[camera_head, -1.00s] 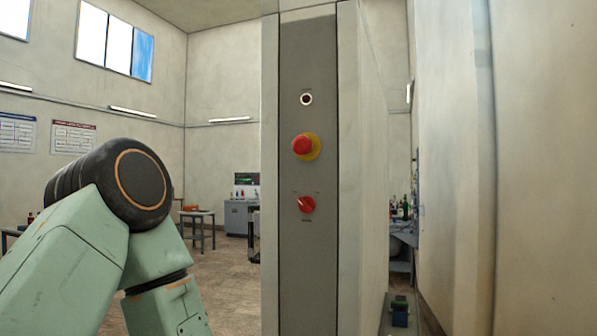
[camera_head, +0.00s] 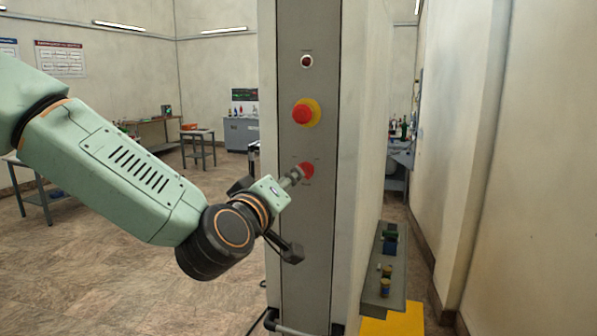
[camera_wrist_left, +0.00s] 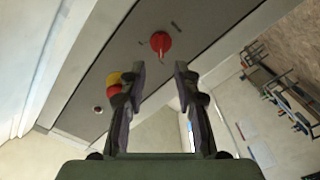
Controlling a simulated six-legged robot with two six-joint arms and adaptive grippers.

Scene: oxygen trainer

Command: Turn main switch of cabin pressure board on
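The grey board (camera_head: 308,240) is a tall narrow panel on a pale cabinet. Its red rotary switch (camera_head: 307,170) sits below a red mushroom button on a yellow ring (camera_head: 306,112). My left gripper (camera_head: 293,178) is at the switch and covers part of it in the head view. In the left wrist view the gripper (camera_wrist_left: 160,70) is open, its two fingers apart and nothing between them. The switch (camera_wrist_left: 160,42) appears just beyond the fingertips, roughly centred on the gap. I cannot tell whether the fingers touch it. My right gripper is not in view.
A small round indicator (camera_head: 307,61) with a pale ring is at the top of the panel. The pale cabinet side (camera_head: 362,170) and a wall (camera_head: 465,150) stand to the right. A low grey base (camera_head: 392,265) carries small parts. Open floor (camera_head: 110,270) lies left.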

